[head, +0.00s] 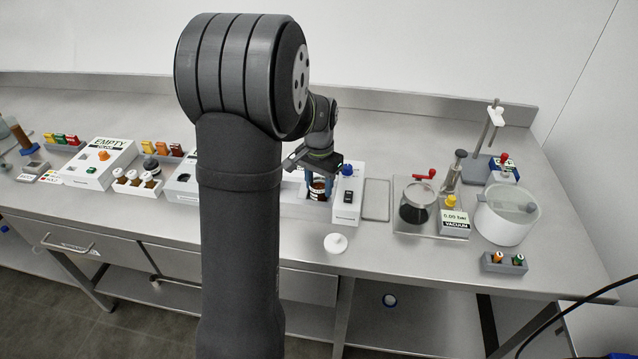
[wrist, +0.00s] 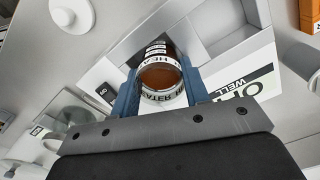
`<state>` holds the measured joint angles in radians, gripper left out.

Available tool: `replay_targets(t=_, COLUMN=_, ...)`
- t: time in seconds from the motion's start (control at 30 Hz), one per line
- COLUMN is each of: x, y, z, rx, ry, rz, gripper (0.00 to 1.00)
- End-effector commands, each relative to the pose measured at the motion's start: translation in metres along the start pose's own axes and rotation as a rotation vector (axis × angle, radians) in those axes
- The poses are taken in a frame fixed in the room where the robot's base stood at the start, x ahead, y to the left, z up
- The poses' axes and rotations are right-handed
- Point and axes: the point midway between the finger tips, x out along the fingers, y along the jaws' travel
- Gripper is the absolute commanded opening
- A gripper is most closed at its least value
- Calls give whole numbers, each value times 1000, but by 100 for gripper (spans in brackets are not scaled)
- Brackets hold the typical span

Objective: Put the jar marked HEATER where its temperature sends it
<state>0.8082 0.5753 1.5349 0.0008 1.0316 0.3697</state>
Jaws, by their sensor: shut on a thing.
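My gripper (head: 318,184) is shut on the HEATER jar (wrist: 161,77), with one blue finger on each side of it. The jar is round, with brown contents and a white band lettered HEATER. In the head view the jar (head: 317,192) is at the opening of a white box (head: 346,206), partly hidden by the fingers. In the wrist view a sign with the word WELL (wrist: 243,88) lies beside it. I cannot tell whether the jar touches the bottom of the opening. No temperature reading is legible on the box.
A white lid (head: 335,243) lies on the bench in front. To the right are a glass vessel with dark contents (head: 415,205), a VACUUM display (head: 455,225) and a white tub (head: 507,215). At left stands a white box marked EMPTY (head: 100,165). My arm hides the bench middle.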

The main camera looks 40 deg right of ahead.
Motion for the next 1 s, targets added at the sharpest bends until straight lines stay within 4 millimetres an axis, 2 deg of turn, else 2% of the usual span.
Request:
replay_targets(t=0.4, x=10, y=0, z=0, rx=0, ry=-3, rz=1, gripper=10)
replay_targets(t=0.43, x=10, y=0, z=0, rx=0, ry=-3, rz=1, gripper=48)
replay_targets(t=0.5, x=11, y=0, z=1, rx=0, ry=-4, rz=2, gripper=60)
replay_targets(t=0.67, x=10, y=1, z=1, rx=0, ry=-6, rz=2, gripper=60)
replay_targets(t=0.77, x=0, y=1, z=1, rx=0, ry=-4, rz=2, gripper=64)
replay_targets(t=1.0, x=-53, y=0, z=0, rx=0, ry=1, rz=0, gripper=64)
